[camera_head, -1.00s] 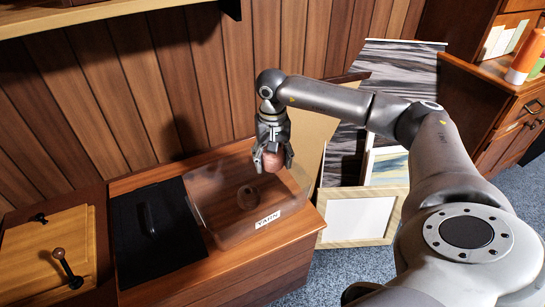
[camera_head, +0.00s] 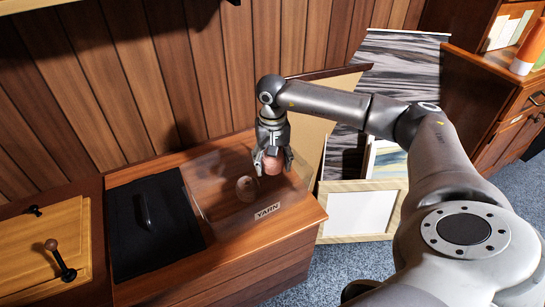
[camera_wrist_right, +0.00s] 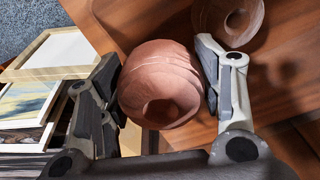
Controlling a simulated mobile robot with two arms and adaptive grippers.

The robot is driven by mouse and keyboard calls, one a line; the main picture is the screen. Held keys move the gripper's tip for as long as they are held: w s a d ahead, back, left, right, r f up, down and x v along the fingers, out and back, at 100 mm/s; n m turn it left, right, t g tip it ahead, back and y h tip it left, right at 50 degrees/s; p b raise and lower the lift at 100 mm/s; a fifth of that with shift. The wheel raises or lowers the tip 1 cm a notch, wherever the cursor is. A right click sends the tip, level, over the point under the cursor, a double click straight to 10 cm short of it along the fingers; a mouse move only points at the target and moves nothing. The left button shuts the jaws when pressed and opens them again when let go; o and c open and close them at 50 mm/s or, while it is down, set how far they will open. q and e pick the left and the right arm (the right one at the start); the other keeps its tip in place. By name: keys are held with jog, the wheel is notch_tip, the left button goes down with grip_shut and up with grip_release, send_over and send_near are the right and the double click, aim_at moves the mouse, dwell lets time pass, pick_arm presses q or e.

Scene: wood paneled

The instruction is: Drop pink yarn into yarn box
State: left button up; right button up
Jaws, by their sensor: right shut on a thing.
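The pink yarn (camera_head: 272,162) is a round pinkish-brown ball with a hole in its end. My right gripper (camera_head: 271,160) is shut on it and holds it above the right part of the yarn box. In the right wrist view the yarn ball (camera_wrist_right: 160,84) sits between the two fingers of the gripper (camera_wrist_right: 158,92). The yarn box (camera_head: 268,210) is clear, with a white YARN label on its front. A second, similar ball (camera_head: 247,188) lies inside the box; it also shows in the right wrist view (camera_wrist_right: 228,20). My left gripper is not in view.
A black lid or panel with a handle (camera_head: 150,228) lies left of the box on the wooden cabinet. A lighter wooden board with dark knobs (camera_head: 42,245) is further left. Picture frames (camera_head: 360,212) lean at the right. The paneled wall is behind.

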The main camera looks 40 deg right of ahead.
dwell(0.4)
jog(key=o, duration=1.1)
notch_tip(320, 180, up, 12)
dwell(0.6)
